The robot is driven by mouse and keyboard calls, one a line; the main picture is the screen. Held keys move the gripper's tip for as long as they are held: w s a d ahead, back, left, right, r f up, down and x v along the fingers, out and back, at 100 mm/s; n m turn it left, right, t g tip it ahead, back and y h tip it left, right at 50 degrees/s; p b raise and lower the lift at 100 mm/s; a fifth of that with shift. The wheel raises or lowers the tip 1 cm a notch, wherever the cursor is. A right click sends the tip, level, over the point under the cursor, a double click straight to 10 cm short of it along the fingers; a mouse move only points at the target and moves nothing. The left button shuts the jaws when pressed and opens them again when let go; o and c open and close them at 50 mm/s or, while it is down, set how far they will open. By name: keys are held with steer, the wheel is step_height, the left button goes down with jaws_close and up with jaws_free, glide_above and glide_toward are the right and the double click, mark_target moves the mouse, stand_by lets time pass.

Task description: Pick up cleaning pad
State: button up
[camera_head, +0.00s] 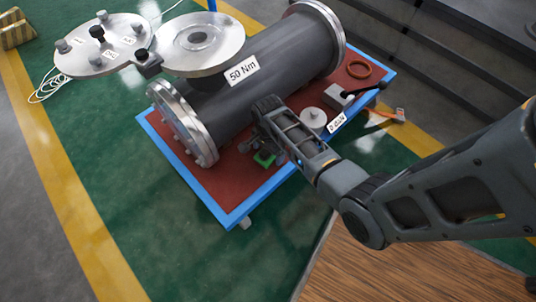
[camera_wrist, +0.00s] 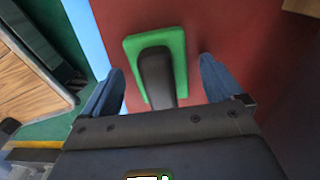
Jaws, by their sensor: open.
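The cleaning pad (camera_wrist: 177,43) is a green rounded block with a dark upright handle (camera_wrist: 157,75). It lies on the red top of the blue-edged cart. In the head view only a small green part of the pad (camera_head: 264,159) shows, beside my gripper (camera_head: 262,148). In the wrist view my gripper (camera_wrist: 163,82) is open, with one finger on each side of the handle and a gap on both sides. The near end of the handle is cut off by the gripper body.
A dark flanged cylinder (camera_head: 262,85) labelled "50 Nm" lies on the cart, close to my gripper. The cart's blue edge (camera_head: 240,212) is near.

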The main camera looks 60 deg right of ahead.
steer(key=shift+r, duration=0.1)
steer(key=shift+c, duration=0.3)
steer(key=c, duration=1.1)
steer(key=shift+r, duration=0.1)
steer(key=shift+c, duration=0.2)
step_height(320, 180, up, 5)
steer(key=p, duration=0.3)
steer(key=shift+f, duration=0.2)
steer(key=s+d+r+p, duration=0.3)
steer(key=s+d+r, duration=0.3)
steer(key=d, duration=0.4)
steer(key=shift+r, duration=0.1)
